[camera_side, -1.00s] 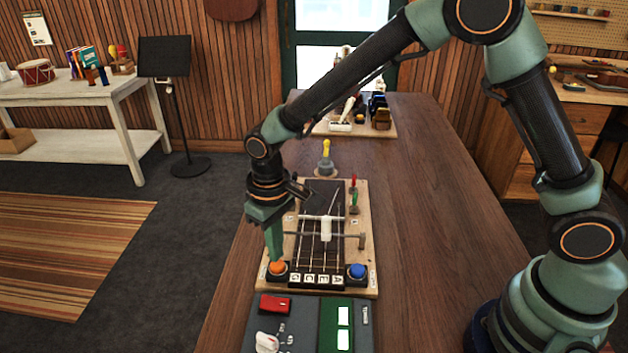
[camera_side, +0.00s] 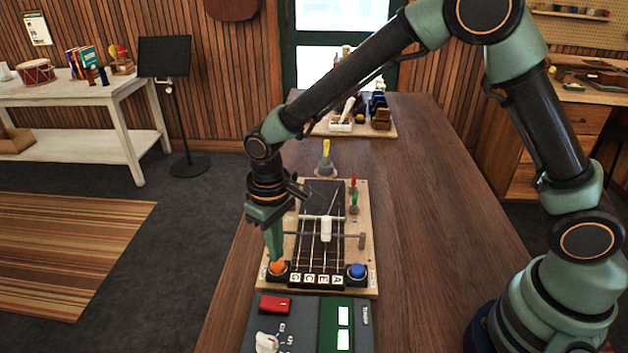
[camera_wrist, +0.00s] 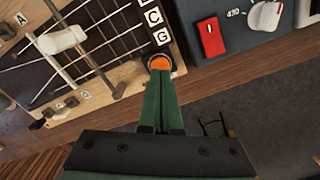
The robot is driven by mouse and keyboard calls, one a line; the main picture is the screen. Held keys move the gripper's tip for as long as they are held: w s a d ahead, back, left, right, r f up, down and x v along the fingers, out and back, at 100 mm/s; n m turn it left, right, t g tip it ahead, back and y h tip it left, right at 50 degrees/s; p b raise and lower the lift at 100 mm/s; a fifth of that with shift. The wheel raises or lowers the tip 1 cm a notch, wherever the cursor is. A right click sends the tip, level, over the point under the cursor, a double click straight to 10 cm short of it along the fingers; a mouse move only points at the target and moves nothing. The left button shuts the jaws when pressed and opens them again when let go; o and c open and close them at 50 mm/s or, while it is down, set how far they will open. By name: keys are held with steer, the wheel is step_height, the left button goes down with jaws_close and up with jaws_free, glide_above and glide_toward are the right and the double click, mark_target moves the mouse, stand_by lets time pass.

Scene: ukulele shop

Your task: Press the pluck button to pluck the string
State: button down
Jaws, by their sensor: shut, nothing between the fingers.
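An orange button (camera_side: 277,268) in a black base sits at the near left corner of the string board (camera_side: 368,240). It also shows in the wrist view (camera_wrist: 159,63), just past my fingertips. My gripper (camera_side: 274,257) is shut and empty, pointing down with its tips at the top of the orange button. The tips seem to touch it and partly hide it. A blue button (camera_side: 357,271) sits at the near right corner. Strings run along a dark panel between them, with a row of letter tiles (camera_side: 316,279) at the near end. A white slider (camera_side: 326,228) sits on a crossbar.
A panel with a red switch (camera_side: 275,304), a white knob (camera_side: 267,341) and a green display section (camera_side: 335,325) lies in front of the board. The table's right side is clear.

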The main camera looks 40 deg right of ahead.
steer(key=shift+f, duration=0.25)
steer(key=shift+f, duration=0.3)
steer(key=shift+f, duration=0.6)
steer(key=shift+r, duration=3.85)
steer(key=s+d+r+m+t, duration=0.1)
steer(key=s+d+r+t, duration=0.1)
steer(key=d, duration=0.4)
steer(key=s+d+r+m+t, duration=0.1)
steer(key=s+d+r, duration=0.4)
steer(key=d+r, duration=0.1)
steer(key=s+d+r+m+t, duration=0.1)
steer(key=s+d+r+t, duration=0.1)
steer(key=d+r, duration=0.3)
steer(key=shift+s+d+t, duration=0.3)
steer(key=shift+s+d, duration=0.55)
steer(key=shift+d, duration=0.35)
